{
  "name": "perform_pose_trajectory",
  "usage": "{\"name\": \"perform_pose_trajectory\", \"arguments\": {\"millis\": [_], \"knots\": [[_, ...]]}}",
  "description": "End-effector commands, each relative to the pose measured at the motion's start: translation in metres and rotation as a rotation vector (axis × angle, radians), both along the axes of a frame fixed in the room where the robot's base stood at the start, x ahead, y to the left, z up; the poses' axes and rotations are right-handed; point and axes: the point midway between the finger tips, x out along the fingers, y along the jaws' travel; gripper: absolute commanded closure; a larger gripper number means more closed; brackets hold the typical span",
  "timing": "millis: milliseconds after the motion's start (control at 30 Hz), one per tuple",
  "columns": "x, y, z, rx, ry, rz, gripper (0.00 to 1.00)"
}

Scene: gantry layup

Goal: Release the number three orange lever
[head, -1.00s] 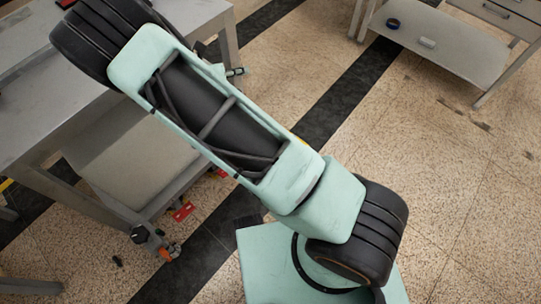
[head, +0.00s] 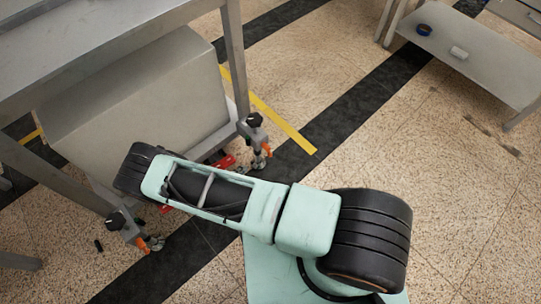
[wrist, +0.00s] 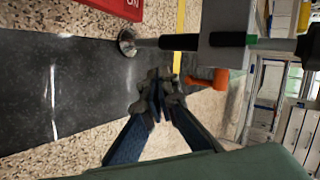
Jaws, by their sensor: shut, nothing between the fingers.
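In the head view, one orange lever (head: 266,151) is low on the table's far right leg, and another orange lever (head: 142,245) is on the near leg. An orange lever (wrist: 208,83) also shows in the wrist view, just right of my gripper (wrist: 160,82). My gripper is shut and empty, and a gap to that lever seems to remain, though depth is hard to judge. My arm hides the gripper in the head view. I cannot tell which lever is number three.
A grey table (head: 110,38) with a box-like body underneath (head: 130,105) stands at left. Red plates (wrist: 108,8) lie on the floor near its legs, their numbers not clearly readable. A low shelf (head: 470,62) stands at upper right.

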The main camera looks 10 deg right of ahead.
Motion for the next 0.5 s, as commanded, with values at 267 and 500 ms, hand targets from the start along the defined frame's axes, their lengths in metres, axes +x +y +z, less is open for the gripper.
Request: {"name": "perform_pose_trajectory", "arguments": {"millis": [267, 500], "knots": [[-0.018, -0.003, -0.026, -0.083, 0.062, 0.080, 1.00], [-0.017, -0.003, -0.025, -0.082, 0.062, 0.080, 1.00]]}}
